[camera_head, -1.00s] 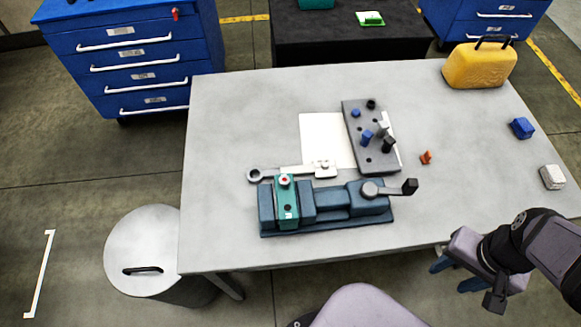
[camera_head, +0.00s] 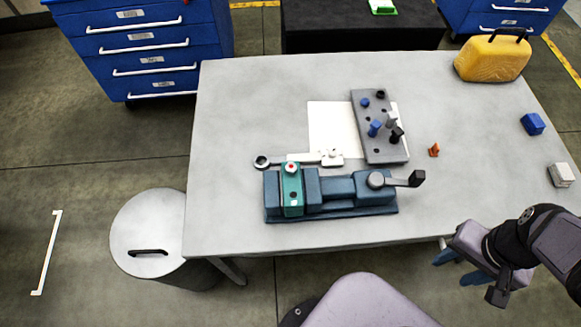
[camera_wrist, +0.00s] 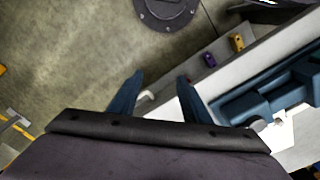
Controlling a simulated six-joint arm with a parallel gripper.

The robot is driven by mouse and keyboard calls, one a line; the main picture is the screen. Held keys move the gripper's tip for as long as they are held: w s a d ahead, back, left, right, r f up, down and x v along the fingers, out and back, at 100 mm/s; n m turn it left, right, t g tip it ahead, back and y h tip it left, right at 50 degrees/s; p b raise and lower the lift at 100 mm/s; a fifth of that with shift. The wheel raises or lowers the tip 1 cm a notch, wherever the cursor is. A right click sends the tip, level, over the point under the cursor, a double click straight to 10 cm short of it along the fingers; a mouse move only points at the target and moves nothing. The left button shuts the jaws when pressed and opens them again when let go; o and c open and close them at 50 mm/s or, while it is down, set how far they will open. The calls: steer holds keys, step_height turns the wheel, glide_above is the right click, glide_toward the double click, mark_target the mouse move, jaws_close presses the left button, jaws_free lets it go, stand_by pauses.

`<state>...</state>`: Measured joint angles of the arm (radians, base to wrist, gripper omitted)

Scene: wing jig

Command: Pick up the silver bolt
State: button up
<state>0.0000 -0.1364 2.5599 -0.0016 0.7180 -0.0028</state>
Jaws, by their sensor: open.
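The silver bolt (camera_head: 391,119) stands upright in the grey holed block (camera_head: 371,152), between a blue bolt (camera_head: 374,128) and a black bolt (camera_head: 397,135). My gripper (camera_head: 451,271) is low at the right in the head view, off the table's front edge and well away from the bolt. Its two blue fingers are apart, with nothing between them. In the wrist view my gripper (camera_wrist: 160,78) is open over the floor and the table's edge. I cannot make out the silver bolt in that view.
A blue vise (camera_head: 335,197) with a teal part (camera_head: 291,190) stands in front of the block on the grey table (camera_head: 240,110). A wrench-like part (camera_head: 300,159) lies behind it. An orange piece (camera_head: 434,150), blue cube (camera_head: 533,124), white block (camera_head: 561,174) and yellow case (camera_head: 493,58) are right.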

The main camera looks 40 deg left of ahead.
stand_by(0.3)
steer(key=w+a+r+n+p, duration=0.1)
steer(key=w+a+r+n, duration=0.15)
steer(key=a, duration=0.25)
steer(key=w+a+r+n+p, duration=0.1)
steer(key=w+a+r, duration=0.1)
steer(key=w+a, duration=0.3)
step_height(320, 180, up, 4)
steer(key=n+p, duration=0.4)
steer(key=n, duration=0.2)
glide_above(291, 165)
steer(key=shift+w+d+f, duration=0.1)
steer(key=shift+w+d, duration=0.05)
steer(key=shift+w, duration=0.2)
steer(key=shift+s, duration=0.15)
steer(key=shift+f, duration=1.1)
steer(key=shift+s+f+p, duration=0.15)
steer(key=shift+f+p, duration=0.35)
steer(key=shift+p, duration=0.1)
steer(key=shift+s+f+p, duration=0.1)
steer(key=shift+f+p, duration=0.7)
steer(key=shift+f, duration=1.3)
jaws_close()
